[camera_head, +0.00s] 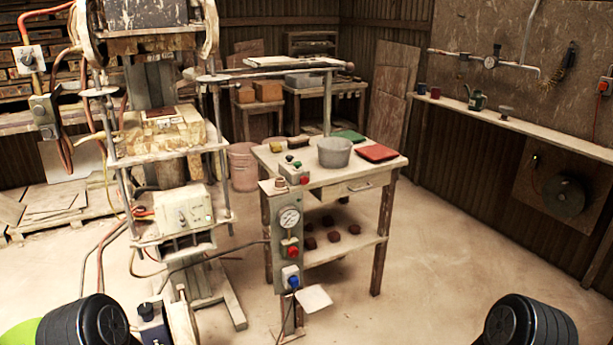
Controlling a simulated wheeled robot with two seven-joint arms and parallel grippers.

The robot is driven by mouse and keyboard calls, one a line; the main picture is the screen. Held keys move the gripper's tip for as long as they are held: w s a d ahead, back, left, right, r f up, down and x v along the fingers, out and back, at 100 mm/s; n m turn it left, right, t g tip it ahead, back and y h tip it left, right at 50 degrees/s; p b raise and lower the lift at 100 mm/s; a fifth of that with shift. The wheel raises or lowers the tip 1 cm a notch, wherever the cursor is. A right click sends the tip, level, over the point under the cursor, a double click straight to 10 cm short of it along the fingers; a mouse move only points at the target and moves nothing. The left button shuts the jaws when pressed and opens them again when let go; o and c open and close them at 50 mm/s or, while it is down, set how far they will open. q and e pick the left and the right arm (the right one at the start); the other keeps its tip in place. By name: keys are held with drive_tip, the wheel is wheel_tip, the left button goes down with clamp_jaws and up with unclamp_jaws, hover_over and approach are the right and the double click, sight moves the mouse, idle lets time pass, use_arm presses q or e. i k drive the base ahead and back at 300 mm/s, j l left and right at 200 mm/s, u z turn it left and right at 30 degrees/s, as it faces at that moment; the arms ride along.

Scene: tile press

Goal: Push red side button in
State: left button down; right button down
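A grey control post (286,230) stands in front of the small wooden table. It carries a round gauge (290,218), a red button (292,251) below it, and a blue knob (293,281) lower down. I cannot tell how deep the red button sits. Dark rounded parts of my arms show at the bottom left and bottom right, well apart from the post. Neither gripper shows.
The tile press (165,130) stands to the left, with cables and hoses reaching the floor. The table (330,178) holds a grey bucket (334,152), a red tile (376,152) and a green one (348,136). The floor (430,260) to the right is clear.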

sight(304, 180)
drive_tip(key=i+l+u, duration=0.1)
drive_tip(key=i+l, duration=0.35)
drive_tip(key=i+l+u, duration=0.1)
drive_tip(key=i+l, duration=0.3)
drive_tip(key=i+l+u, duration=0.15)
drive_tip(key=i+l, duration=0.25)
drive_tip(key=l, duration=0.2)
drive_tip(key=i+l+u, duration=0.1)
drive_tip(key=i+l, duration=0.25)
drive_tip(key=l, duration=0.2)
